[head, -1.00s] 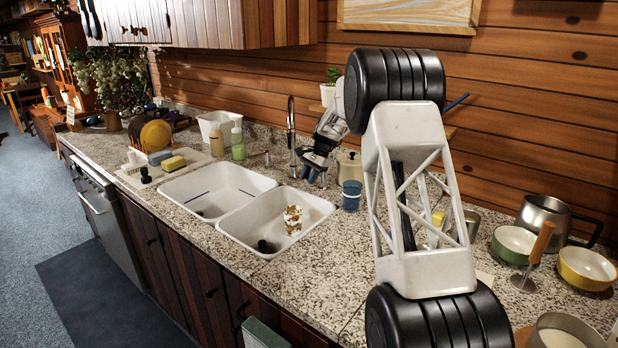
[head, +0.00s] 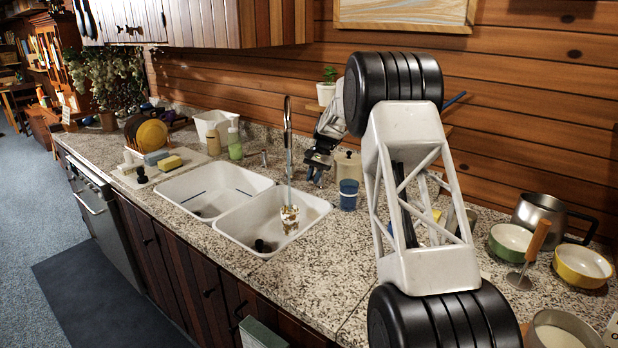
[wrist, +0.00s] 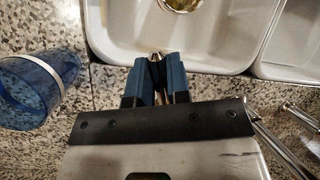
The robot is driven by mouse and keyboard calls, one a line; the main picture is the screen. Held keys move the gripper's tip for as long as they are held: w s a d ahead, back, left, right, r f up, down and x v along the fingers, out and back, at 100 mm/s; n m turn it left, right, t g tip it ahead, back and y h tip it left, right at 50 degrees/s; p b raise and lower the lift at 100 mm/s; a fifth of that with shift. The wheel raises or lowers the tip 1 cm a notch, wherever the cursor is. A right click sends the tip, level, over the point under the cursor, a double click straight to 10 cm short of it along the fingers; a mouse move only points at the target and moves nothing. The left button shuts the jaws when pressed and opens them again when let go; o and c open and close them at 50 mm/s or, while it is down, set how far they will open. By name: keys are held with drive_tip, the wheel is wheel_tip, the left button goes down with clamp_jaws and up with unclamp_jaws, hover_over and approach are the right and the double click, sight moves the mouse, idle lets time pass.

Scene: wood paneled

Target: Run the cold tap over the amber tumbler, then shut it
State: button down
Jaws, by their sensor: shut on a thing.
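The tall chrome tap (head: 288,130) rises behind the basins. A thin pale streak, which looks like running water, drops from it to the tumbler. My gripper (head: 317,165) is behind the right basin, to the right of the spout. In the wrist view its blue fingers (wrist: 157,78) are shut on a narrow metal tap handle (wrist: 157,56), mostly hidden between them.
A blue cup (head: 348,195) stands on the counter close to my gripper, and it also shows in the wrist view (wrist: 35,88). A cream canister (head: 347,166) is behind it. A second tap handle (head: 264,156) is left of the spout. Soap bottles (head: 235,142) stand farther left.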

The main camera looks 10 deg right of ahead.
drive_tip(key=shift+d, duration=0.2)
drive_tip(key=c, duration=1.1)
unclamp_jaws()
drive_tip(key=shift+r, duration=0.1)
drive_tip(key=v, duration=0.7)
drive_tip(key=shift+w+r, duration=0.15)
drive_tip(key=shift+r, duration=0.15)
